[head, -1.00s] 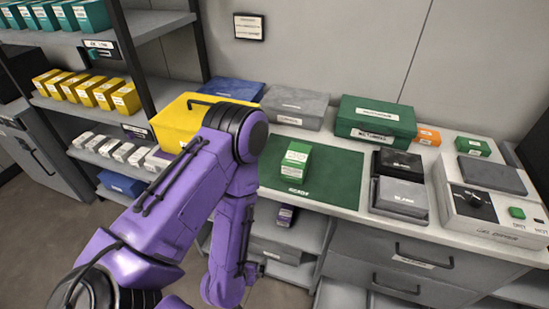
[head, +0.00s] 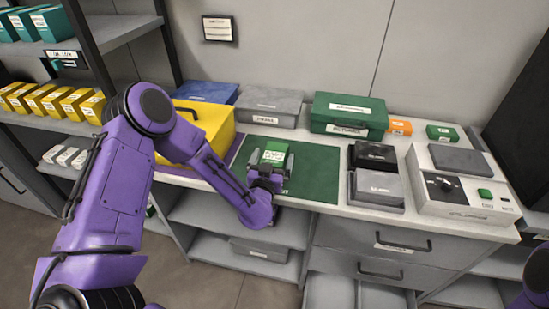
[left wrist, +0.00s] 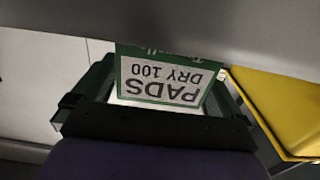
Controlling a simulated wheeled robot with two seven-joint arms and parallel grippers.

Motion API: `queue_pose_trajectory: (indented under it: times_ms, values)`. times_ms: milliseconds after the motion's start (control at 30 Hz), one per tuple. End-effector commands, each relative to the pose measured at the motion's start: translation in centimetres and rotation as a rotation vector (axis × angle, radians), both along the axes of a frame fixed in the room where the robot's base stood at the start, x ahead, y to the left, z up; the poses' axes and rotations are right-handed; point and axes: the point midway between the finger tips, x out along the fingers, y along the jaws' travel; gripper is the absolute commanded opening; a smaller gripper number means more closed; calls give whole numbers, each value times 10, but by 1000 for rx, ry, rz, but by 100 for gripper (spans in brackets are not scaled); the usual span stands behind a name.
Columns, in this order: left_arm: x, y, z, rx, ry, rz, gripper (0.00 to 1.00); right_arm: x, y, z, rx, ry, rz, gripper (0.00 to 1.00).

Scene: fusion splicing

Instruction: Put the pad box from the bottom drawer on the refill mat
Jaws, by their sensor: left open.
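The pad box (head: 273,153), green and white, stands on the green refill mat (head: 316,172), in its left half. In the left wrist view the pad box (left wrist: 162,82) shows its "PADS DRY 100" label upside down. My left gripper (head: 271,163) is open, with one finger on each side of the box. I cannot tell whether the fingers touch it. The bottom drawer (head: 330,291) is pulled out below the counter; its inside is only partly in view. My right gripper is out of view.
A yellow case (head: 205,125) stands left of the mat. Blue, grey and green cases (head: 349,112) line the back. Black and grey boxes (head: 377,189) and a device with a knob (head: 462,190) stand to the right. The mat's right part is clear.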

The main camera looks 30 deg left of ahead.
Motion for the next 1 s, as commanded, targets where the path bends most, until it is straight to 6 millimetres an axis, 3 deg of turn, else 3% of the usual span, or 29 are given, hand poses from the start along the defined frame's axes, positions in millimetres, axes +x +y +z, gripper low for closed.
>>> queue_pose_trajectory:
  times_ms: [200, 233, 367, 467, 767, 1000]
  values:
    - [2, 1, -1, 0, 1, 0, 100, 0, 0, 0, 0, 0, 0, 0]
    - [2, 1, -1, 0, 1, 0, 94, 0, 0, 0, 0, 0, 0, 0]
    - [2, 1, -1, 0, 1, 0, 51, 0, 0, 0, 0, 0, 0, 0]
    - [2, 0, -1, -1, 0, 0, 40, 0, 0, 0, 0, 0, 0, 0]
    - [2, 1, 4, -1, -1, 0, 40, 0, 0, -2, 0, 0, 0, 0]
    - [-4, 3, 40, -1, -4, -1, 40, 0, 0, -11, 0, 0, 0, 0]
